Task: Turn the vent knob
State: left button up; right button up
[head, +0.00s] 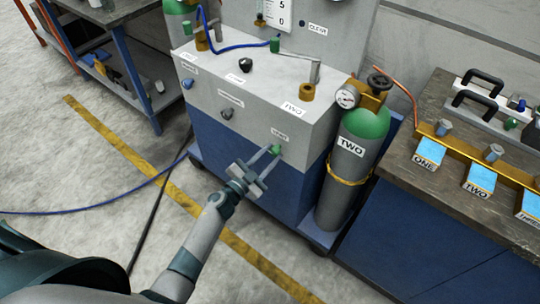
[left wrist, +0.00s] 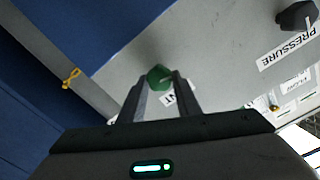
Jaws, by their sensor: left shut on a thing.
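The vent knob (head: 277,149) is a small green knob low on the right of the grey front panel, by a white label. My left gripper (head: 272,151) reaches up to it from the front, with its fingers on either side of it. In the left wrist view the green knob (left wrist: 159,74) sits between the two fingertips (left wrist: 159,80), and the gripper is shut on it. The label behind it is partly hidden by a finger. My right gripper is not in view.
A black knob (head: 227,113) and a blue knob (head: 188,84) are on the same panel. A grey gas cylinder (head: 346,170) marked TWO stands right of the blue cabinet (head: 240,156). A workbench (head: 440,190) is at right.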

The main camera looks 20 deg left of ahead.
pick_arm(q)
jog(key=shift+f+m, duration=0.1)
jog(key=shift+m, duration=0.8)
jog(key=m+b, duration=0.1)
jog(key=m, duration=0.1)
jog(key=shift+m, duration=0.4)
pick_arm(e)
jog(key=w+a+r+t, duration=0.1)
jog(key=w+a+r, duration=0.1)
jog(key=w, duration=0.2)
pick_arm(q)
jog(key=shift+m+b, duration=0.35)
jog(key=shift+m, duration=0.15)
jog(key=shift+s+f+m+b, duration=0.1)
jog(key=shift+m+b, duration=0.2)
jog(key=shift+m, duration=0.6)
jog(key=m+b, duration=0.1)
jog(key=m, duration=0.2)
jog(key=shift+d+f+m, duration=0.1)
jog(key=shift+m, duration=0.2)
jog(key=m+b, duration=0.2)
jog(key=m, duration=0.2)
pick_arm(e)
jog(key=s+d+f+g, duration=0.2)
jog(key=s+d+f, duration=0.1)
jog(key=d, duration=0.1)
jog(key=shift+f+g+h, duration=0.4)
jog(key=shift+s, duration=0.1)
